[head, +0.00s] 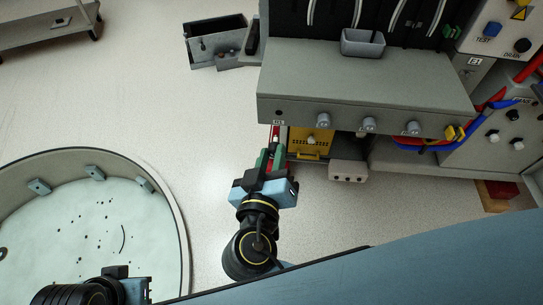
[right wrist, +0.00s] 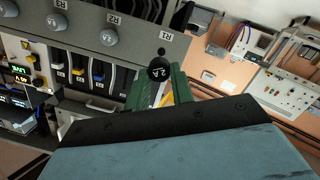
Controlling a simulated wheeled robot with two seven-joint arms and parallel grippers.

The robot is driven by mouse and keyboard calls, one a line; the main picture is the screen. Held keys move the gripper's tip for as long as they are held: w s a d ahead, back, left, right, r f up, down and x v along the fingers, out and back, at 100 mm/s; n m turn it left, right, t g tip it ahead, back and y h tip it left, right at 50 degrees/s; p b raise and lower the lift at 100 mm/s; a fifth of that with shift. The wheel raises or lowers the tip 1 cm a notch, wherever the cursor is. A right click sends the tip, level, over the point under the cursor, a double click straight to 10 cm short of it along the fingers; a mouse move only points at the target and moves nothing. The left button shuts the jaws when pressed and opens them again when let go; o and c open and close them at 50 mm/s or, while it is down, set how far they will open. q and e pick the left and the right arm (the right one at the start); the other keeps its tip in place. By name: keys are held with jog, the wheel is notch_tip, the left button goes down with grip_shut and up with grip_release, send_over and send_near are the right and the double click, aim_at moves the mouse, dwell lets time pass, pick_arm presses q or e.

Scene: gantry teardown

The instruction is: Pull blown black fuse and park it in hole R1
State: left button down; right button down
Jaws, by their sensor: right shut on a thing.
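My right gripper (head: 271,157) is shut on a black-capped fuse (right wrist: 160,69) marked "2A". In the right wrist view its green fingers (right wrist: 158,92) stand on either side of the fuse, with a pale body below the cap. Hole R1 (right wrist: 161,51) is a small dark empty hole beside its label, just past the cap; the fuse is apart from it or just in front, I cannot tell the gap. The hole also shows at the left end of the grey ledge (head: 278,112) in the head view. My left gripper (head: 136,290) is partly cut off at the bottom left.
Grey knobs (head: 323,121) line the ledge front right of R1. A yellow module (head: 311,143) sits under the ledge, close right of my right gripper. A grey tray (head: 362,43) stands on the ledge. A round pale-floored tub (head: 176,215) is at left. Open floor lies between.

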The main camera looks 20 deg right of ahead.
aim_at(272, 142)
jog(key=shift+s, duration=0.1)
jog(key=shift+w, duration=0.2)
jog(key=shift+r+x, duration=0.15)
jog(key=shift+x, duration=1.1)
jog(key=shift+r+x, duration=0.2)
jog(key=shift+x, duration=1.05)
jog(key=shift+w, duration=0.35)
jog(key=shift+w+d, duration=0.2)
jog(key=shift+w, duration=0.4)
jog(key=shift+x, duration=0.85)
jog(key=c, duration=1.1)
grip_release()
jog(key=shift+r, duration=0.1)
